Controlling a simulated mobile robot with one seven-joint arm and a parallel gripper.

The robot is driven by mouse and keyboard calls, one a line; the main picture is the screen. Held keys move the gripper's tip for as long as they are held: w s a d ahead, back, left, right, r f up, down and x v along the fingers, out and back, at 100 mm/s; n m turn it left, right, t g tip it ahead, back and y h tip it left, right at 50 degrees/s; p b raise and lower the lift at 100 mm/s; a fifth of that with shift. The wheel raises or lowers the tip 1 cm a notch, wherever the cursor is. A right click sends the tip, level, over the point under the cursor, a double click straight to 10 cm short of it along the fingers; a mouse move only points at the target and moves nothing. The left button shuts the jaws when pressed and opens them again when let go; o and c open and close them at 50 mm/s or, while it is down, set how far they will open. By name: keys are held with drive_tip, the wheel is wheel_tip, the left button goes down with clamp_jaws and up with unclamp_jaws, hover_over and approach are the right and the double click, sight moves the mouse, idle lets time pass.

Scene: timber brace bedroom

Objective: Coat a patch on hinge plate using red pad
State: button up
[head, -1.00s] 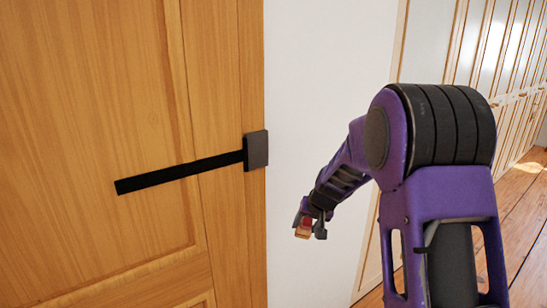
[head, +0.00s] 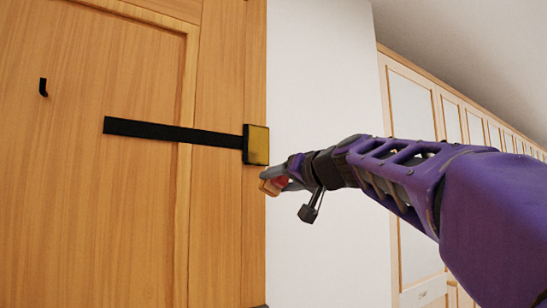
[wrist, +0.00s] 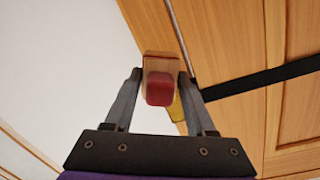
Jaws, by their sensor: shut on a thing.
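The hinge plate (head: 257,145) is a small dark square at the right edge of a wooden door, at the end of a black strap. Its face shows yellow inside a dark rim. In the wrist view a yellow part of it (wrist: 177,113) shows partly behind the right finger. My gripper (head: 274,181) is shut on the red pad (wrist: 160,88), which has a tan wooden block (wrist: 161,62).
The black strap (head: 170,131) runs left across the door (head: 140,220). A small black hook (head: 43,87) is on the door at upper left. A white wall (head: 320,80) is right of the door, with a row of cupboards (head: 412,100) beyond.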

drive_tip(key=y, duration=0.1)
approach(260, 157)
drive_tip(key=s+a, duration=0.2)
drive_tip(key=s, duration=0.1)
drive_tip(key=shift+n, duration=0.3)
drive_tip(key=shift+a+p+x, duration=0.2)
drive_tip(key=shift+p+x, duration=1.4)
drive_tip(key=shift+x, duration=1.3)
drive_tip(key=shift+w+a+f+p, duration=0.1)
drive_tip(key=shift+w+a+p, duration=0.2)
drive_tip(key=shift+w+a, duration=0.25)
drive_tip(key=shift+w+d+b, duration=0.2)
drive_tip(key=shift+w+d, duration=0.4)
drive_tip(key=shift+d, duration=0.25)
drive_tip(key=shift+w+d+b, duration=0.2)
drive_tip(key=shift+w+d, duration=0.35)
drive_tip(key=shift+d, duration=0.35)
drive_tip(key=shift+a, duration=0.1)
